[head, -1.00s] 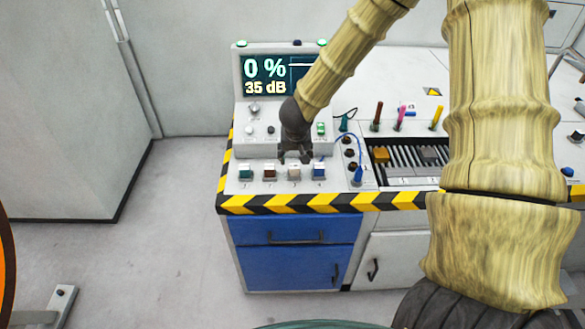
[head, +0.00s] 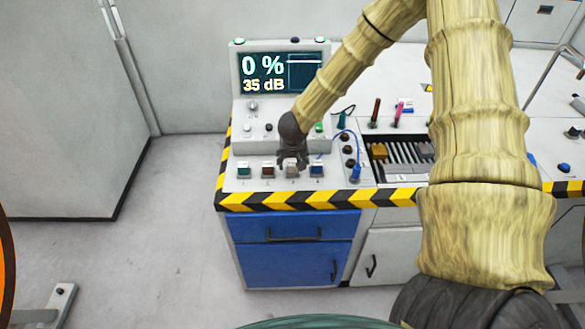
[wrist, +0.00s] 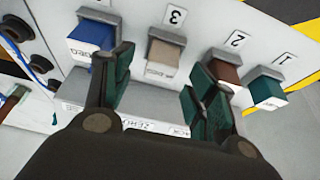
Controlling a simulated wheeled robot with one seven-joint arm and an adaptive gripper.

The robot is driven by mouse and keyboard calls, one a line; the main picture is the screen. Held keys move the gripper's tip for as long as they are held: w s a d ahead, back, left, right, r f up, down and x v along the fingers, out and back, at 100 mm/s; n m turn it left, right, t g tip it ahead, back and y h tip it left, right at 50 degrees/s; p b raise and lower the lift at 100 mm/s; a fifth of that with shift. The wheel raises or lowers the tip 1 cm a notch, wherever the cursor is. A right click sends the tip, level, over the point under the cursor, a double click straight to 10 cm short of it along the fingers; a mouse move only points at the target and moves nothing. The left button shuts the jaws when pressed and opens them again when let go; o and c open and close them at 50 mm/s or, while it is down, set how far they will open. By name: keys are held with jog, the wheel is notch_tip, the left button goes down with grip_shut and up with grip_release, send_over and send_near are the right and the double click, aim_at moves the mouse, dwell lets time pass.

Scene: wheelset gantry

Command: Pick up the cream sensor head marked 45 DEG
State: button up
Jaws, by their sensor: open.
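The cream sensor head (wrist: 163,60) sits in the holder marked 3. Dark lettering shows on its face, too small to read with certainty. In the head view the cream sensor head (head: 291,171) is partly covered by my gripper (head: 291,160). In the wrist view my gripper (wrist: 158,76) is open, with one dark green finger pad on each side of the cream head. I cannot tell whether either pad touches it.
A blue head (wrist: 92,38) sits close beside the left finger. A brown head (wrist: 225,70) and a teal head (wrist: 267,92) stand to the right. The display console (head: 278,75) rises behind. A blue cable (head: 357,150) loops to the right.

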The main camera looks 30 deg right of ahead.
jog(key=shift+x, duration=1.4)
jog(key=shift+c, duration=0.5)
jog(key=c, duration=1)
jog(key=shift+r, duration=0.1)
jog(key=shift+c, duration=0.2)
